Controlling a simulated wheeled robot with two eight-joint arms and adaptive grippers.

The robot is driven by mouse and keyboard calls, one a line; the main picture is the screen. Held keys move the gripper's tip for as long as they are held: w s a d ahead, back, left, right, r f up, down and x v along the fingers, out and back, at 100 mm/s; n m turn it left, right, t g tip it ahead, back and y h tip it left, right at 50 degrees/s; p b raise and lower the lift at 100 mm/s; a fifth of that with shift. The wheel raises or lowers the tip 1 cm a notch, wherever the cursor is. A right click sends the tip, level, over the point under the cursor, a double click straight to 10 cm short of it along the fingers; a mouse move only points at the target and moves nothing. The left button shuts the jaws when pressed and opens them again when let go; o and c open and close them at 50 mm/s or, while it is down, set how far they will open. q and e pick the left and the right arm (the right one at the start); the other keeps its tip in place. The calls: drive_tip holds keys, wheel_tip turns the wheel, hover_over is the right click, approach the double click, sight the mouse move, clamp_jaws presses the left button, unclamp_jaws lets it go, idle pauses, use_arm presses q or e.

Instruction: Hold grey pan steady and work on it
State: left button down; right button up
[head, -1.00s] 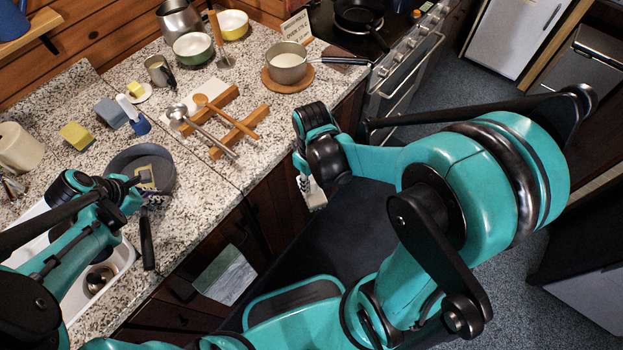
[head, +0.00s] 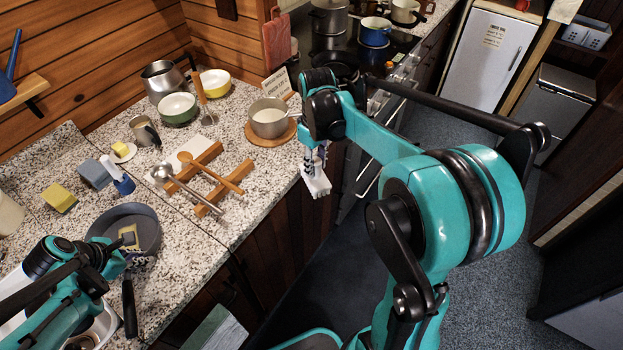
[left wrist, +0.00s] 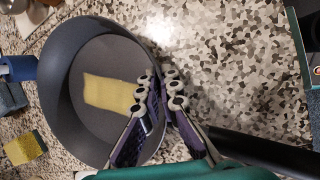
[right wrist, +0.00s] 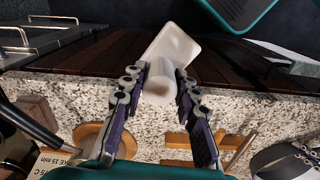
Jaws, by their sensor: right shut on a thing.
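The grey pan (head: 150,225) sits on the counter at the left, its dark handle (head: 130,308) pointing to the front. A flat yellow patch or piece (left wrist: 108,93) lies on its floor. My left gripper (left wrist: 157,85) is at the pan's near rim, with one finger inside the wall and one outside; its grip on the rim cannot be told. My right gripper (right wrist: 163,82) is shut on a white tool (right wrist: 178,48) with a thick round grip and a flat plate. It also shows in the head view (head: 318,182), off the counter's front edge, away from the pan.
A saucepan (head: 270,121) stands on a round wooden board near the right gripper. A wooden rack (head: 207,205) with a ladle and spoon lies mid-counter. A yellow-green sponge (head: 60,197), blue block (head: 95,174) and spray bottle (head: 118,178) stand behind the pan.

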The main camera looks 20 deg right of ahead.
drive_tip(key=w+a+r+m, duration=0.25)
drive_tip(key=w+a, duration=0.45)
drive_tip(key=a, duration=0.5)
drive_tip(key=w+a+r+m, duration=0.2)
drive_tip(key=w+a+m, duration=0.2)
drive_tip(key=w+a, duration=0.5)
drive_tip(key=s+a+m, duration=0.3)
drive_tip(key=a, duration=0.8)
drive_tip(key=s+a+r+m, duration=0.15)
drive_tip(key=s+a, duration=0.25)
drive_tip(key=a, duration=0.7)
drive_tip(key=s+a+m, duration=0.3)
drive_tip(key=a, duration=0.8)
drive_tip(key=shift+d+f, duration=0.2)
drive_tip(key=shift+f, duration=3.65)
drive_tip(key=shift+s+f, duration=0.25)
drive_tip(key=shift+f, duration=0.05)
drive_tip(key=shift+s+f, duration=0.1)
drive_tip(key=shift+s, duration=0.3)
drive_tip(key=shift+c, duration=0.5)
drive_tip(key=shift+s+d, duration=0.1)
drive_tip(key=shift+s, duration=1.05)
drive_tip(key=shift+w, duration=1.8)
wheel_tip(320, 180, up, 8)
drive_tip(key=shift+r, duration=0.2)
